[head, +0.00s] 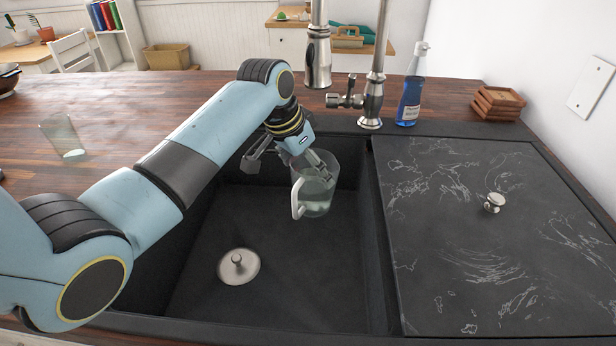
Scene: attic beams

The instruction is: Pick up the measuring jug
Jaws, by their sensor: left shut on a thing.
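The measuring jug (317,192) is a clear glass vessel with a white handle. It hangs over the back part of the dark sink basin (290,270). My left gripper (318,172) reaches in from the left and is shut on the jug at its upper part. The fingertips are partly hidden by the glass. The jug looks roughly upright, with its handle toward the lower left. My right gripper is not in view.
The faucet (371,100) stands behind the sink. A blue bottle (410,98), stacked wooden coasters (498,101) and a drinking glass (63,137) stand on the counter. A dark board with a knob (492,202) lies right of the basin.

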